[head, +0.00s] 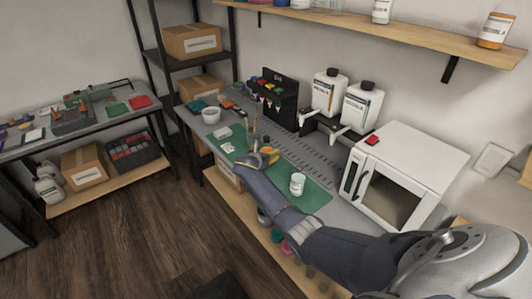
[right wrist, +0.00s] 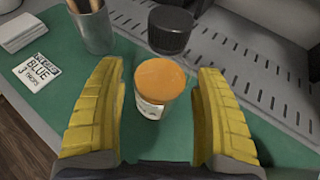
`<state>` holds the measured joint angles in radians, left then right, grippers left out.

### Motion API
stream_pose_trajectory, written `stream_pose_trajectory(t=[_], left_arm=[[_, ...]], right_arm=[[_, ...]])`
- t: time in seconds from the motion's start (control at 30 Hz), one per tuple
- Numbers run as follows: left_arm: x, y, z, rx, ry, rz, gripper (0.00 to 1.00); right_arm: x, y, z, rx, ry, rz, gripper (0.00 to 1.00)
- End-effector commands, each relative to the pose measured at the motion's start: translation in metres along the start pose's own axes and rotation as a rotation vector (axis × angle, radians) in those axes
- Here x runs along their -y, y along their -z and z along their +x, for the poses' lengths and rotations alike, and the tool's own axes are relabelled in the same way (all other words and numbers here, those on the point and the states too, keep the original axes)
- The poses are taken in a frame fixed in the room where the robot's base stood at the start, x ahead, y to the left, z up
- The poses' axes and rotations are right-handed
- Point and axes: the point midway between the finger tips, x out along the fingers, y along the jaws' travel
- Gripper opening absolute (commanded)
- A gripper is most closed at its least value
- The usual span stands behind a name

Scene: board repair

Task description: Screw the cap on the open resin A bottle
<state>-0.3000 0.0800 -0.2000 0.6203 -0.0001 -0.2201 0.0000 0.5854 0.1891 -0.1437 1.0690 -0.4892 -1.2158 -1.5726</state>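In the right wrist view, a small jar (right wrist: 150,110) with a white label and a smooth orange top (right wrist: 163,77) stands on the green mat. I cannot tell if the orange is a cap or contents. My right gripper (right wrist: 160,115) is open, with its yellow fingers on either side of this jar. Its gap to the left finger is clear; at the right finger I cannot tell. In the head view the gripper (head: 262,157) is over the mat. I cannot tell which is resin A. My left gripper is not in view.
A dark round container (right wrist: 170,28) stands behind the jar. A metal cup (right wrist: 95,30) with sticks and a "BLUE 3 DROPS" card (right wrist: 38,70) are at left. A white cup (head: 297,184) stands on the mat (head: 316,197), before a white oven (head: 425,160).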

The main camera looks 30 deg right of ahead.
Motion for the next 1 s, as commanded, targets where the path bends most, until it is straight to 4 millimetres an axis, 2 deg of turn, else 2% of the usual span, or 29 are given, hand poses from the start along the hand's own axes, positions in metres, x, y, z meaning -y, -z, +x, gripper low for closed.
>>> stream_pose_trajectory(t=[0.37,0.57,1.0], left_arm=[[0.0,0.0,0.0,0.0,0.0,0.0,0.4],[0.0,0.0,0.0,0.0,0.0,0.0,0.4],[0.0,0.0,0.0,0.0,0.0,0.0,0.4]], right_arm=[[0.0,-0.003,-0.006,0.0,0.0,0.0,0.7],[-0.001,-0.003,-0.03,0.0,-0.002,0.002,0.7],[0.0,-0.003,-0.098,0.0,-0.002,0.001,0.7]])
